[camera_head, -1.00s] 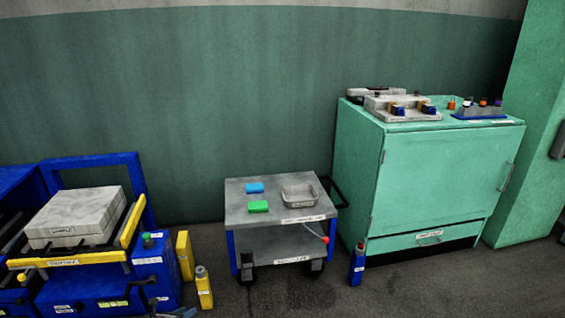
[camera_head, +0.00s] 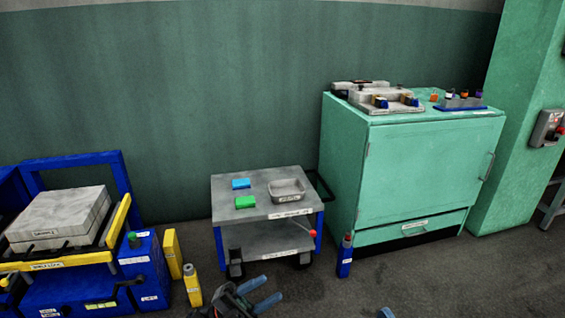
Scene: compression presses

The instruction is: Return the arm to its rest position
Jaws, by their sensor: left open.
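My left gripper (camera_head: 264,292) shows at the bottom middle, a dark body with two blue fingertips spread apart. It is open, with nothing visible between the fingers. It is in front of the grey cart in the picture, over the dark floor. The rest of my left arm is mostly below the frame. A small blue tip (camera_head: 385,313) at the bottom edge, further right, looks like part of my right gripper; its jaws are hidden.
A grey cart (camera_head: 236,208) holds a blue block (camera_head: 241,183), a green block (camera_head: 245,202) and a metal tray (camera_head: 287,191). A blue press (camera_head: 144,260) with a pale block (camera_head: 60,218) stands left. A green cabinet (camera_head: 420,165) stands right. Yellow and blue bottles stand on the floor.

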